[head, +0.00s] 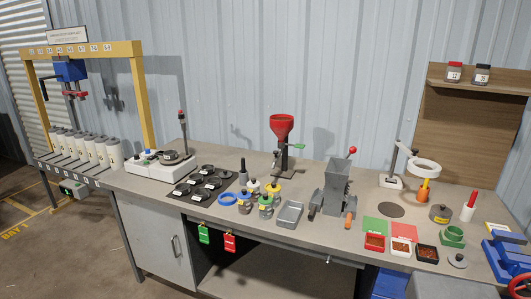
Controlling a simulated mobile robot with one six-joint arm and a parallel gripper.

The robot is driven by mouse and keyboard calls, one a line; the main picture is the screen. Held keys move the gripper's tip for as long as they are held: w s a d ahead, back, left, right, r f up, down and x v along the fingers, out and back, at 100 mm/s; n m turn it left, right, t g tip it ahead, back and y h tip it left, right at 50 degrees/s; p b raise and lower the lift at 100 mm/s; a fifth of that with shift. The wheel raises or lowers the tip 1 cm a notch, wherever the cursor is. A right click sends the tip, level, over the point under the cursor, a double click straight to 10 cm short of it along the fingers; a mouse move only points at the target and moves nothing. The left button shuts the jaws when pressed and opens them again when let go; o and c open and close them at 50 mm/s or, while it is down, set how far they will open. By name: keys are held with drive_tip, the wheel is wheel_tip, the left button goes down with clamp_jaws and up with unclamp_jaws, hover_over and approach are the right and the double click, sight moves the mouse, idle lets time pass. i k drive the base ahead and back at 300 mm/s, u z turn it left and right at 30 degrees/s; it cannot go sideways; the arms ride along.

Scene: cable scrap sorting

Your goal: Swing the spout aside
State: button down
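My gripper is not in view. In the head view a red funnel (282,125) stands on a dark post at the back middle of the bench, with a green lever (299,146) sticking out to its right. A grey hopper-topped machine (338,188) stands to its right, with a red-knobbed lever (352,151) and an orange handle (348,218). The spout is too small to make out for certain, and I cannot tell which way it points.
A dark tray of round cups (201,186), small capped jars (265,205) and a grey metal tray (290,214) sit in front of the funnel. A ring-shaped lamp (422,168) stands right. A yellow frame (137,90) with a blue carriage (70,70) rises left.

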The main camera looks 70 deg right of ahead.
sight(277, 157)
drive_tip(key=u, duration=0.3)
drive_tip(key=k, duration=1.2)
drive_tip(key=z, duration=1.05)
drive_tip(key=i, duration=1)
drive_tip(key=u, duration=0.1)
